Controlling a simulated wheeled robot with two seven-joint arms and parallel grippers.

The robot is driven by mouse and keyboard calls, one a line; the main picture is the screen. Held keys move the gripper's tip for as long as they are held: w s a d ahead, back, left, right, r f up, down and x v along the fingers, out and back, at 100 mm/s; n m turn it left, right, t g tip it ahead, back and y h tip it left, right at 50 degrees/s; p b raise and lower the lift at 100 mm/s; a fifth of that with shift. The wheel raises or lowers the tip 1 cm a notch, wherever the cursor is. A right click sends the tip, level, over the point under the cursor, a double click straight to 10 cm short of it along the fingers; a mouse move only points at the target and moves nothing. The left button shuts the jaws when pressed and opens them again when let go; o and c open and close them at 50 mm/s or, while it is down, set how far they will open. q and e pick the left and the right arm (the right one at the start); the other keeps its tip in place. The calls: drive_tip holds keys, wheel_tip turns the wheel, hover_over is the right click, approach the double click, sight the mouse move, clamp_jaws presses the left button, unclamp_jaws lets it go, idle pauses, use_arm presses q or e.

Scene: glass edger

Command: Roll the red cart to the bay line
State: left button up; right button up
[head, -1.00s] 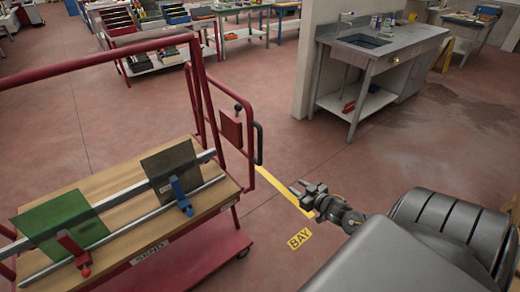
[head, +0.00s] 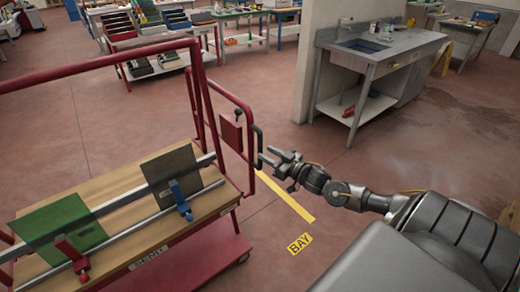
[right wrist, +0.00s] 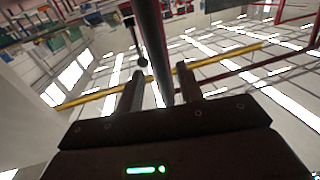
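The red cart (head: 205,262) stands at the left of the head view, with a wooden deck and a red tube frame. Its upright black handle (head: 258,146) is on the near right end of the frame. The yellow bay line (head: 288,197) runs on the floor just right of the cart, with a yellow BAY label (head: 299,243) below it. My right gripper (head: 264,158) is at the handle. In the right wrist view its two fingers (right wrist: 160,88) are apart, with the dark handle bar (right wrist: 153,40) between them; contact cannot be told. My left gripper is not in view.
A green glass sheet (head: 58,222) and a grey one (head: 170,170) lean on the cart's rails. A sink bench (head: 385,50) and a pale wall stand behind. Open red floor lies between the cart and the bench.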

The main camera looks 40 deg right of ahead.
sight(260, 166)
drive_tip(key=shift+w+a, duration=0.2)
drive_tip(key=shift+w, duration=0.9)
drive_tip(key=shift+w+a, duration=0.15)
drive_tip(key=shift+w, duration=0.9)
clamp_jaws()
